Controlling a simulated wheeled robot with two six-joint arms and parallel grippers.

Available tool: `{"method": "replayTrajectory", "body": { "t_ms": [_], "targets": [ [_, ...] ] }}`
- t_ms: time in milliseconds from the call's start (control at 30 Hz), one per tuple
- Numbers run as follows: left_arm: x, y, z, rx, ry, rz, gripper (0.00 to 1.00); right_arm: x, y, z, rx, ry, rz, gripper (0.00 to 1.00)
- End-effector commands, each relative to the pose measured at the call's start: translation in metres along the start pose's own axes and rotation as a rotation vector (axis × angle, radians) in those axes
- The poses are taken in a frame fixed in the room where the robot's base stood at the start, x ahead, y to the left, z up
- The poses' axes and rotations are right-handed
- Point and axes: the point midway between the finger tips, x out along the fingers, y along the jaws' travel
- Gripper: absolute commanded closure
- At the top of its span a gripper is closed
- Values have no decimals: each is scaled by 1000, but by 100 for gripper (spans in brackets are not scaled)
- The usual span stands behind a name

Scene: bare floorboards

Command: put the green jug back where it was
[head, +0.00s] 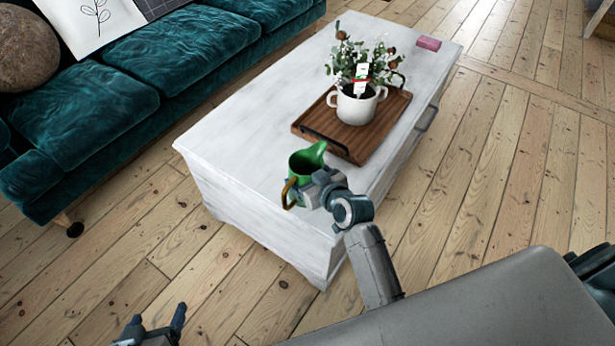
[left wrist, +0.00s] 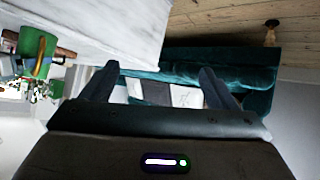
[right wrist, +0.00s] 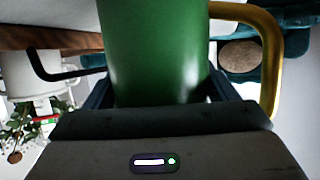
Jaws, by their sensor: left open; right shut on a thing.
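My right gripper (head: 318,186) is shut on the jug, which fills the middle of the right wrist view (right wrist: 155,50). The jug looks about upright; I cannot tell if its base touches the tabletop. My left gripper (head: 158,322) is open and empty, low over the floor at the bottom left. The left wrist view shows the jug (left wrist: 36,46) at its left edge.
The wooden tray (head: 312,129) holds a white pot (head: 356,108) with flowers, close behind the jug. A pink block (head: 429,43) lies at the table's far corner. A teal sofa (head: 180,62) stands left. The tabletop left of the tray is clear.

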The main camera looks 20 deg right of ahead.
Motion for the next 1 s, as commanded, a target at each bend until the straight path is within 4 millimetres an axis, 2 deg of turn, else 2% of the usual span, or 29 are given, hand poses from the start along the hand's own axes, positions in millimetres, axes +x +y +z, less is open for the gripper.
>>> {"method": "replayTrajectory", "body": {
  "t_ms": [333, 367, 433, 767, 867, 1000],
  "targets": [
    [1, 0, -4, 4, 17, -1, 19, 0, 0, 0, 0, 3, 0, 61],
    [1, 0, -5, 4, 18, -1, 19, 0, 0, 1, 0, 1, 0, 15],
    [1, 0, -4, 4, 17, -1, 19, 0, 0, 1, 0, 1, 0, 1],
    [-1, 0, -4, 2, 7, 0, 19, -2, 0, -2, -1, 0, 0, 0],
    [-3, 0, 2, 4, -29, -1, 19, -17, 0, -1, -1, -1, 0, 0],
    [-6, -1, 6, 15, -85, -6, 19, -47, 0, -1, -2, -1, 0, 0]
  ]
}}
